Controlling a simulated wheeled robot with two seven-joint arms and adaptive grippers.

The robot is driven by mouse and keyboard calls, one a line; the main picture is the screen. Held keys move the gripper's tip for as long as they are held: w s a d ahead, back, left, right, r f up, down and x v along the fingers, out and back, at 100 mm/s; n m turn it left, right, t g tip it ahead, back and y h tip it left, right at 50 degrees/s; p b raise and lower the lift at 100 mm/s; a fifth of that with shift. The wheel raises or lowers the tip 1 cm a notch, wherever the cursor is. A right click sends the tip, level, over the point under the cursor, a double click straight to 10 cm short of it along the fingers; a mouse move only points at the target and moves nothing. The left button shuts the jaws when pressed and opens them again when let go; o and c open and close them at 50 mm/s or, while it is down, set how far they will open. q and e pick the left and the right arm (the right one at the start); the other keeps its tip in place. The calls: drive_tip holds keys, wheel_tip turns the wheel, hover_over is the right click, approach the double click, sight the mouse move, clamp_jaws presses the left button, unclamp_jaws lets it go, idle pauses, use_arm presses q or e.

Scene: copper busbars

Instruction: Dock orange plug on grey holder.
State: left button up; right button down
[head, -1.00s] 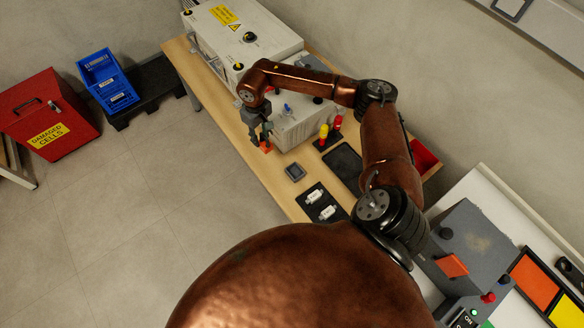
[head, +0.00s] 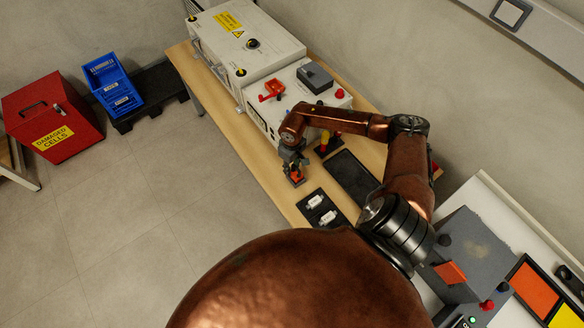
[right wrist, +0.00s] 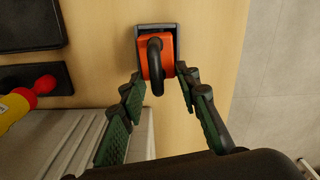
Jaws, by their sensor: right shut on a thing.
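The orange plug (right wrist: 153,62) has a dark curved handle and shows at the upper middle of the right wrist view. In the head view, it shows small (head: 297,177) under my right gripper (head: 294,169). In the right wrist view, the fingers of my right gripper (right wrist: 161,92) close on the plug from both sides. The grey holder (right wrist: 143,29) shows as a dark rim around the plug's far end; the plug covers most of it. I cannot tell whether the plug is fully seated or just above it. My left gripper is not in view.
The grey-white cabinet (head: 248,48) stands behind, with a red part (head: 272,91) and a grey box (head: 315,77) on the nearer unit. A yellow-and-red tool (right wrist: 20,103) stands nearby. A black mat with white connectors (head: 321,208) and a dark tray (head: 350,178) lie close.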

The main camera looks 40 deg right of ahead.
drive_tip(key=shift+w+f, duration=0.1)
drive_tip(key=shift+f, duration=0.45)
drive_tip(key=shift+f, duration=0.1)
drive_tip(key=c, duration=1.4)
unclamp_jaws()
drive_tip(key=shift+c, duration=0.2)
drive_tip(key=shift+r, duration=0.25)
wheel_tip(320, 180, up, 12)
drive_tip(key=shift+f+p, duration=0.1)
drive_tip(key=shift+p, duration=0.35)
